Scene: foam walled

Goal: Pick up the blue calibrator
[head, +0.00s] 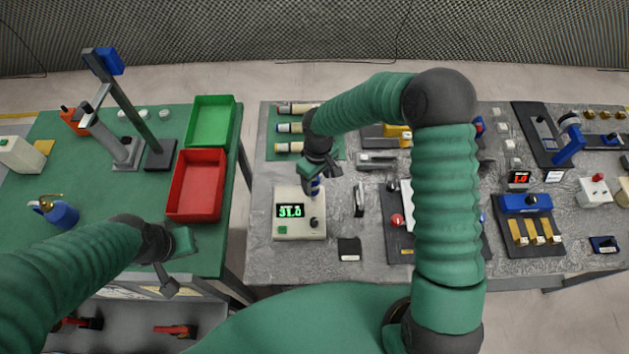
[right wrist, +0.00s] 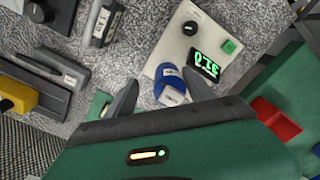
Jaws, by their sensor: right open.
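The blue calibrator, a small blue and white piece, stands at the back edge of the white display box (head: 288,226). It shows as a blue patch (head: 315,187) just below my right gripper (head: 320,170) in the head view. In the right wrist view the calibrator (right wrist: 171,84) lies between the two spread fingers of my right gripper (right wrist: 161,88), which is open around or above it; I cannot tell the exact height gap. My left gripper (head: 172,272) hangs at the front edge of the green table, away from the calibrator; its jaws are not clear.
The display box also shows in the right wrist view (right wrist: 185,30), with a black knob and green digits. Grey tools (head: 359,198) and a black block (head: 349,249) sit close by. Red (head: 197,184) and green (head: 211,121) bins stand on the left table, across a gap.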

